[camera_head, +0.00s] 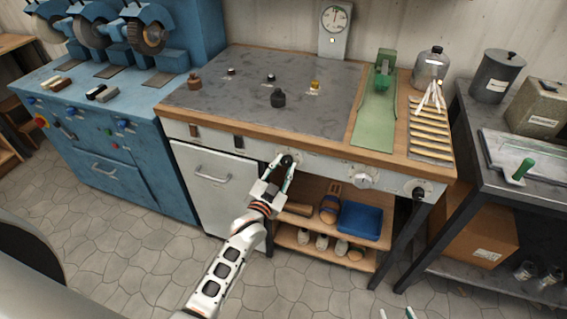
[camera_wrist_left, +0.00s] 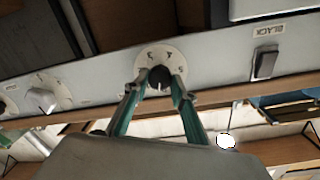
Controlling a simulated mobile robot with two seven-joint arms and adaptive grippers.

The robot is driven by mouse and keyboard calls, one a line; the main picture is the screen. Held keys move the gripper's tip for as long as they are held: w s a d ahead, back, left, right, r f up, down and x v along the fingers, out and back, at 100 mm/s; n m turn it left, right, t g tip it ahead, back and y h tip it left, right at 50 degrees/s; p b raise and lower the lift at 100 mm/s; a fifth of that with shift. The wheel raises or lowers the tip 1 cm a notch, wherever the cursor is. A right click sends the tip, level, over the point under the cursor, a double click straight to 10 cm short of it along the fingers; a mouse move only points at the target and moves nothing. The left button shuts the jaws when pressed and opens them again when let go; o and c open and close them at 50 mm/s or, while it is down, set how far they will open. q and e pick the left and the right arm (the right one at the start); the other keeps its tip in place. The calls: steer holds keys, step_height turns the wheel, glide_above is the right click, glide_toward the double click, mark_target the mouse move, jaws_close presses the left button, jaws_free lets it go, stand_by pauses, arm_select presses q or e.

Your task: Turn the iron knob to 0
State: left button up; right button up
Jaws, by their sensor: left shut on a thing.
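A black knob (camera_head: 286,160) sits on a round pale dial on the front panel of the workbench. The knob also shows in the left wrist view (camera_wrist_left: 159,78), with the dial (camera_wrist_left: 149,56) around it; its small marks are too blurred to read. My left gripper (camera_head: 279,167) is shut on this knob, with a teal finger on either side in the left wrist view (camera_wrist_left: 158,84). Which knob is labelled iron cannot be read. Two teal tips of my right gripper (camera_head: 396,313) show apart at the bottom edge of the head view.
A white knob (camera_head: 363,180) and another black knob (camera_head: 418,192) sit further right on the panel. A dark switch (camera_wrist_left: 265,62) labelled BLACK is beside the dial. A shelf with shoes and a blue bin (camera_head: 360,220) lies below. The floor in front is clear.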

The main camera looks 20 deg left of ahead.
arm_select(q)
steer(key=shift+n+p, duration=0.7)
steer(key=shift+n, duration=0.9)
steer(key=o, duration=1.1)
